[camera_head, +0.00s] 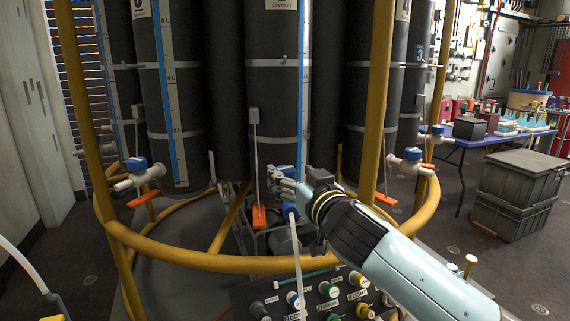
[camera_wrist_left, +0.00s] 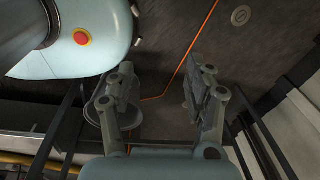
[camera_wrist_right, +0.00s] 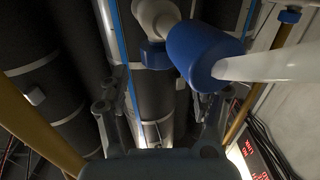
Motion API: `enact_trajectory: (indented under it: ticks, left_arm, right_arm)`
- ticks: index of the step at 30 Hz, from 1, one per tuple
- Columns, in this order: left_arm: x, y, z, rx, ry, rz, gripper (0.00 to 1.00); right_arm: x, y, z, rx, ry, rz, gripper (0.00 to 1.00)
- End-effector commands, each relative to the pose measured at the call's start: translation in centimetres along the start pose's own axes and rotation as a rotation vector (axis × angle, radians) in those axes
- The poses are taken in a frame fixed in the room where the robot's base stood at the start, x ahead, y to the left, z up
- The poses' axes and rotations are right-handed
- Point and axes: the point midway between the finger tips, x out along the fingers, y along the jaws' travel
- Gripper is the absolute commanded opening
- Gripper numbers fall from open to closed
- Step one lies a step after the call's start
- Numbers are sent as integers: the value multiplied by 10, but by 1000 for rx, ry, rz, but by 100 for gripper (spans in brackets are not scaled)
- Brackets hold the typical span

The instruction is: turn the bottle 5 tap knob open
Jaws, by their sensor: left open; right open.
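The middle dark bottle (camera_head: 275,100) has a tap with a blue part (camera_head: 289,171), mostly hidden behind my right gripper (camera_head: 283,187). Its number is cut off, so I cannot tell if it is bottle 5. In the right wrist view, a large blue tap part (camera_wrist_right: 200,55) with a white pipe (camera_wrist_right: 270,67) is beyond and above the open fingers of my right gripper (camera_wrist_right: 158,108). Contact with the tap is not clear. An orange paddle (camera_head: 259,216) hangs left of the gripper. My left gripper (camera_wrist_left: 160,92) is open and empty above the dark floor, outside the head view.
A yellow ring frame (camera_head: 180,256) with posts surrounds the bottles. Side taps with blue tops stand at left (camera_head: 136,164) and right (camera_head: 412,154). A knob panel (camera_head: 320,300) is below my right arm. Grey crates (camera_head: 517,190) and a blue table (camera_head: 480,141) are right.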

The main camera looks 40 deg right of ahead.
Motion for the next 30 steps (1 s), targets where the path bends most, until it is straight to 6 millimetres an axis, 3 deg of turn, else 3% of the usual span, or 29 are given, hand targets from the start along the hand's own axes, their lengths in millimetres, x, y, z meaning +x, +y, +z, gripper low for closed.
enact_trajectory:
  ticks: [7, 18, 30]
  left_arm:
    - [-7, -2, -14, 0, 20, -1, 54]
    - [-8, -2, -17, 0, 25, -1, 54]
    - [-8, -2, -13, 0, 19, -1, 54]
  right_arm:
    - [36, 0, -1, 1, 0, 1, 65]
    - [43, 0, 0, 1, -1, 1, 65]
    - [43, 0, 0, 1, -1, 0, 14]
